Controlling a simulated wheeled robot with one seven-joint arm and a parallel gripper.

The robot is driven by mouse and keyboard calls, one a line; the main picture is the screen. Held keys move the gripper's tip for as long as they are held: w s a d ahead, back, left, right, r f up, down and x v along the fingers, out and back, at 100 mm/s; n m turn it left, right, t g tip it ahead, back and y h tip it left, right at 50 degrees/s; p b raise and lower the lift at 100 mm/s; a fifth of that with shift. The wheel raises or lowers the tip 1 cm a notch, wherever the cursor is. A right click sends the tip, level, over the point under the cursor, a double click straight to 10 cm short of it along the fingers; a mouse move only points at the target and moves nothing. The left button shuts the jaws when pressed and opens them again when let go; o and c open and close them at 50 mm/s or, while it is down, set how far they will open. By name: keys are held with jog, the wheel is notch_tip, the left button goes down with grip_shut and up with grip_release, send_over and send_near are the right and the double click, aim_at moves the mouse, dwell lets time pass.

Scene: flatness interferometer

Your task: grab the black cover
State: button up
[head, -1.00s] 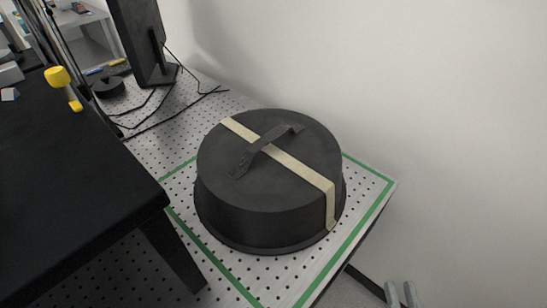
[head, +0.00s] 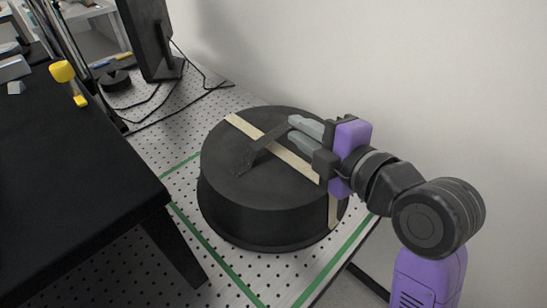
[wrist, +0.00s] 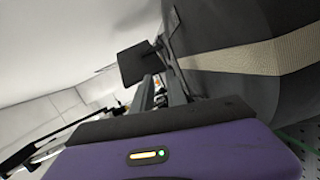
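The black cover (head: 235,195) is a round drum with a pale tape strip (head: 248,131) across its top and a dark strap handle (head: 262,152). It stands upright on the perforated table. My gripper (head: 290,131) is over the right part of the cover's top, its two fingers apart and pointing left, near the handle's far end. Whether they touch the handle is unclear. In the wrist view, the cover (wrist: 215,18) fills the upper right with its tape, and the fingers (wrist: 158,88) show a gap between them.
The perforated table (head: 285,272) has a green border line around the cover. A black raised table (head: 75,180) stands close on the left. A monitor (head: 147,40) with cables is behind, and a white wall is behind the cover on the right.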

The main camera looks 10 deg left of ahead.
aim_at(273, 134)
jog(key=f+n, duration=0.1)
jog(key=s+n+g, duration=0.1)
jog(key=shift+a+f+n, duration=0.3)
jog(key=shift+a+f, duration=0.05)
jog(key=shift+f, duration=0.05)
jog(key=shift+a+f+g, duration=0.2)
jog(key=shift+g, duration=0.1)
jog(key=shift+p+x, duration=0.7)
jog(key=shift+x, duration=3)
jog(key=shift+w+d+f, duration=0.1)
jog(key=shift+d, duration=0.1)
grip_shut()
